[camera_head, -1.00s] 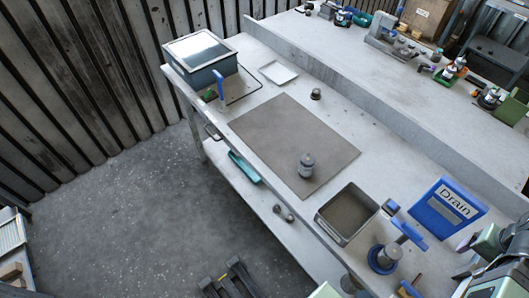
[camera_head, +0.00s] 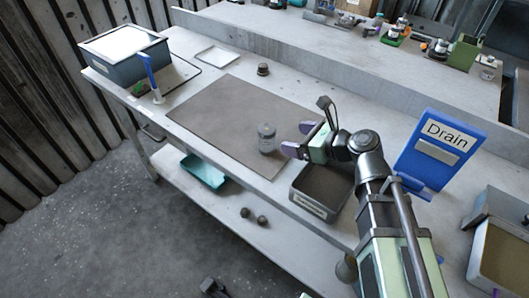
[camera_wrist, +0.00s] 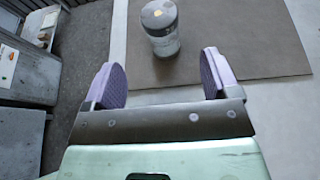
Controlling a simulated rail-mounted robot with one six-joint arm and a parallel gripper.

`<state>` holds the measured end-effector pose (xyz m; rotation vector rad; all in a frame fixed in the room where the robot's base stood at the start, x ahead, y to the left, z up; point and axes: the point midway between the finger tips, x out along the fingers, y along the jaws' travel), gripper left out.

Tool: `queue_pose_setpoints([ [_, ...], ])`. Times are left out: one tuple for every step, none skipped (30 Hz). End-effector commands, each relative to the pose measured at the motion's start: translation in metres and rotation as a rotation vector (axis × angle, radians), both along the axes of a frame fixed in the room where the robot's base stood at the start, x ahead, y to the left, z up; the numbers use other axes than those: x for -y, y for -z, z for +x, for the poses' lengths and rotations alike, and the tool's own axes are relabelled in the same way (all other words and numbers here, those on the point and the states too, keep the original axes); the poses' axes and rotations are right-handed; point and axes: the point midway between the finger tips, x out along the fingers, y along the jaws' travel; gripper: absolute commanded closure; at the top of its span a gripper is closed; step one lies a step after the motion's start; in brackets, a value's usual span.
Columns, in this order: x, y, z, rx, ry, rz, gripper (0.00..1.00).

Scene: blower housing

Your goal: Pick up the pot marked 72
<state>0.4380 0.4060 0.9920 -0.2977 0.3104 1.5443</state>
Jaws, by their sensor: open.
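A grey cylindrical pot (camera_head: 266,138) with a dark lid stands upright on the brown-grey mat (camera_head: 205,112), near the mat's front right part. I cannot read a number on it. The pot also shows in the wrist view (camera_wrist: 160,30), at the top centre beyond the fingers. My gripper (camera_head: 299,139) is to the right of the pot, with its purple fingers apart and pointing toward it. In the wrist view my gripper (camera_wrist: 160,80) is open and empty, and the pot is ahead of the gap between the fingers, not touching them.
A square grey tray (camera_head: 318,212) stands below my gripper. A blue Drain holder (camera_head: 431,160) is to the right. A small dark pot (camera_head: 263,69) stands behind the mat. A grey box (camera_head: 115,66) and a blue-handled tool (camera_head: 149,72) are at the left. Most of the mat is clear.

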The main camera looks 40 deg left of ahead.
Motion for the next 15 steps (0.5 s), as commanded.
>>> queue_pose_setpoints([
  [-0.001, -0.002, 0.000, 0.002, -0.001, -0.001, 0.18],
  [-0.003, -0.001, 0.001, 0.003, -0.001, -0.002, 0.18],
  [-0.007, 0.002, 0.001, 0.003, -0.002, -0.002, 0.18],
  [-0.011, 0.004, 0.001, 0.003, -0.002, -0.003, 0.18],
  [-0.016, 0.007, 0.002, 0.003, -0.002, -0.003, 0.18],
  [-0.023, 0.011, 0.002, 0.004, -0.004, -0.003, 0.18],
  [-0.029, 0.013, 0.001, 0.005, -0.004, -0.004, 0.18],
  [-0.035, 0.016, 0.002, 0.006, -0.004, -0.004, 0.18],
  [-0.042, 0.019, 0.002, 0.006, -0.004, -0.004, 0.18],
  [-0.046, 0.020, 0.002, 0.005, -0.004, -0.004, 0.18],
  [-0.049, 0.021, 0.002, 0.005, -0.003, -0.004, 0.18],
  [-0.051, 0.020, 0.001, 0.005, -0.002, -0.004, 0.18],
  [-0.051, 0.020, 0.001, 0.005, -0.001, -0.004, 0.18],
  [-0.051, 0.020, 0.001, 0.005, -0.001, -0.004, 0.18],
  [-0.052, 0.020, 0.001, 0.006, -0.001, -0.004, 0.18],
])
